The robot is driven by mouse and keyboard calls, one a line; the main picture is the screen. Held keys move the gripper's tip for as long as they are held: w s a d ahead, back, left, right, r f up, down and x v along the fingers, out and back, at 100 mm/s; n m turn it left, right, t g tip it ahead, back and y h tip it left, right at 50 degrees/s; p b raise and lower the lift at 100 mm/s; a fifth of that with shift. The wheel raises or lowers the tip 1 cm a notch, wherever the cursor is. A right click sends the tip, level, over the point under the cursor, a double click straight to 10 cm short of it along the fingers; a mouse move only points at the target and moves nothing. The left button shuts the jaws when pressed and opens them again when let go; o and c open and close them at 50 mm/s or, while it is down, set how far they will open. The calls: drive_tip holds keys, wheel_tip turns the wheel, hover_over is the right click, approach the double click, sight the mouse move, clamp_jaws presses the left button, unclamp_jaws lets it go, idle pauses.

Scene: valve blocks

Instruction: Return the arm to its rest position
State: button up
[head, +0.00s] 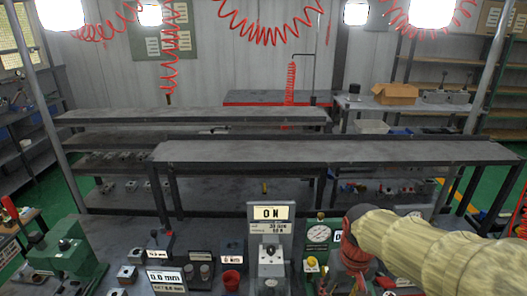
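My arm (435,240), in a wrinkled beige cover, reaches in from the right edge over the front bench. Its left end has a dark and red joint (353,226) beside the round gauge. No gripper fingers can be made out in the head view. The arm hides part of the bench at the lower right.
Behind is a long, mostly bare dark table (330,152). Red coiled hoses hang above.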

drive_tip(key=s+t+b, duration=0.4)
drive_tip(key=s+b, duration=0.3)
drive_tip(key=s, duration=0.6)
drive_tip(key=shift+r+t+b, duration=0.3)
drive_tip(key=shift+r+b, duration=0.05)
drive_tip(key=shift+r, duration=0.1)
